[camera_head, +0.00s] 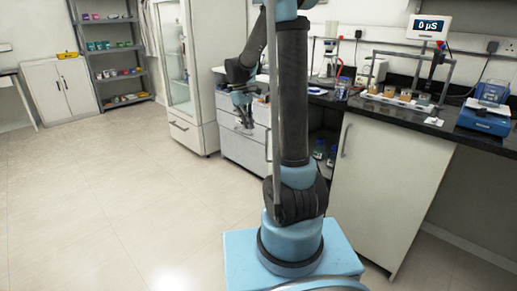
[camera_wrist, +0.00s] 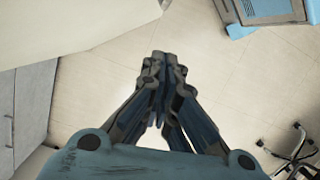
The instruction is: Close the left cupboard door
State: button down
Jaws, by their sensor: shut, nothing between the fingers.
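A white panel (camera_wrist: 70,28), which looks like the left cupboard door standing open, juts out from the bench front at the top left of the wrist view. In the head view my arm hides most of that place. The open cupboard (camera_head: 320,150) shows dark beside my arm, with bottles inside. My gripper (camera_wrist: 162,62) is shut and empty, pointing down over bare floor to the right of the panel, apart from it. It also shows in the head view (camera_head: 245,122), in front of the grey drawers.
The grey drawers (camera_head: 232,142) also show at the wrist view's left edge (camera_wrist: 34,95). A white door (camera_head: 385,185) with a handle stands right of the opening. A glass-fronted cabinet (camera_head: 180,70) stands beyond the drawers. A wheeled chair base (camera_wrist: 295,150) is at lower right. The left floor is clear.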

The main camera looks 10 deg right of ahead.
jog(key=s+d+f, duration=0.3)
jog(key=d+f, duration=0.1)
jog(key=f, duration=0.6)
jog(key=shift+s+d, duration=0.2)
jog(key=shift+f, duration=0.1)
dwell(0.4)
